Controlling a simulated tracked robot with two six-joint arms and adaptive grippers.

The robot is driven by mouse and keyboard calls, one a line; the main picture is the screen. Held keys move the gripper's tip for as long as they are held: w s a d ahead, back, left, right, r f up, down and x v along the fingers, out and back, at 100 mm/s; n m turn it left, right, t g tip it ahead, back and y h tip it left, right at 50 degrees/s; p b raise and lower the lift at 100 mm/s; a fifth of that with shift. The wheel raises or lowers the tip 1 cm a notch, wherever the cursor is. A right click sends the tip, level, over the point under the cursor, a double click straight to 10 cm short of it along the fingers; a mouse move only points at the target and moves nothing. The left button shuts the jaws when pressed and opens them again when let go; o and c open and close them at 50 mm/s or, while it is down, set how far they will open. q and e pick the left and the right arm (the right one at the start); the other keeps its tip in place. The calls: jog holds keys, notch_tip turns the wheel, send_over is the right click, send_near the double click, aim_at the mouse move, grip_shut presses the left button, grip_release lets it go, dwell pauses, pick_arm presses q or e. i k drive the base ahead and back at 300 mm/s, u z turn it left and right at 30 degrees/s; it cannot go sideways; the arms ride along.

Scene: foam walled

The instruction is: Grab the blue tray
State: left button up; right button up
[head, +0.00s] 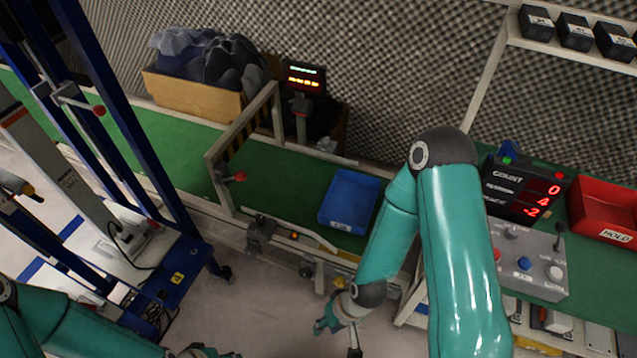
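The blue tray (349,203) lies on the green conveyor belt in the middle of the head view. It looks empty, and a small pale label shows on its near side. My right arm passes just right of the tray. My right gripper (354,350) is below the tray in the picture, apart from it, and cut by the bottom edge. Its fingers are too little shown to tell open from shut. My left arm lies at the bottom left, and only a small part of its end shows at the bottom edge, well away from the tray.
A metal frame (222,190) spans the belt left of the tray. A low rail (290,226) edges the belt. A count display (522,190), a control box (527,262) and a red bin (604,212) stand right. A blue lift frame (150,130) stands left. A cardboard box (195,98) holds dark cloth.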

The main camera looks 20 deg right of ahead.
aim_at(348, 206)
jog(key=i, duration=0.95)
jog(key=z, duration=0.4)
